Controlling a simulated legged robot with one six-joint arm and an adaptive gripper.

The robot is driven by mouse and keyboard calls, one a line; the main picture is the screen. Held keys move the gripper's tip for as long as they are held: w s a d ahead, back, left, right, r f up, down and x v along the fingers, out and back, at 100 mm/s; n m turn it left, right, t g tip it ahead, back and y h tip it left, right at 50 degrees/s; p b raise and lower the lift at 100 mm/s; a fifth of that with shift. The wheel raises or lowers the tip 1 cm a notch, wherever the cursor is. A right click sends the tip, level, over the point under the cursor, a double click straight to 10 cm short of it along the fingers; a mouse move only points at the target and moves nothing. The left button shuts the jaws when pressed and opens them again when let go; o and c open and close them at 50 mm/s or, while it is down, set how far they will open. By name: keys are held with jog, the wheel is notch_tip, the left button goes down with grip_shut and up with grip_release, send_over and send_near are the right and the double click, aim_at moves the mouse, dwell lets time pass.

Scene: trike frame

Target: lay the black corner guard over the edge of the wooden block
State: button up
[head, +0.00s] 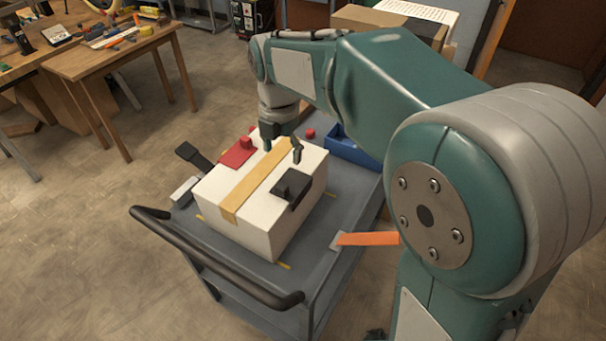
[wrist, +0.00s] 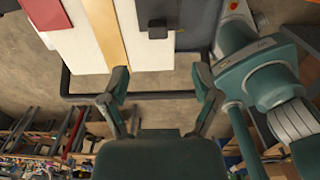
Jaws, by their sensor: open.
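The black corner guard (head: 293,187) is a dark plate with a raised knob. It lies at the right top edge of a white box (head: 228,190), and its lower corner appears to reach over that edge. It also shows at the top of the wrist view (wrist: 168,15). A tan strip (head: 254,187) runs across the box top; I cannot make out a separate wooden block. My gripper (head: 284,143) is open and empty at the far side of the box, apart from the guard. Both fingers show spread in the wrist view (wrist: 160,80).
A red guard (head: 238,152) lies at the box's left side. The box stands on a grey cart (head: 318,238) with a black handle (head: 215,262). A blue bin (head: 350,150) is behind right. An orange-handled tool (head: 368,239) lies at the right. A wooden table (head: 90,62) stands back left.

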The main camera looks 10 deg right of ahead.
aim_at(283, 184)
jog(key=f, duration=0.2)
jog(key=a+f, duration=0.1)
jog(key=f, duration=0.2)
jog(key=shift+a+f, duration=0.1)
jog(key=shift+a, duration=0.05)
jog(key=f, duration=0.2)
jog(key=d+f, duration=0.1)
jog(key=f, duration=0.2)
jog(key=shift+w+d, duration=0.1)
jog(key=shift+d, duration=0.1)
jog(key=shift+f, duration=0.25)
jog(key=shift+a+f, duration=0.1)
jog(key=shift+a, duration=0.4)
jog(key=shift+d, duration=0.15)
jog(key=c, duration=1)
jog(key=shift+d, duration=0.15)
jog(key=shift+c, duration=0.2)
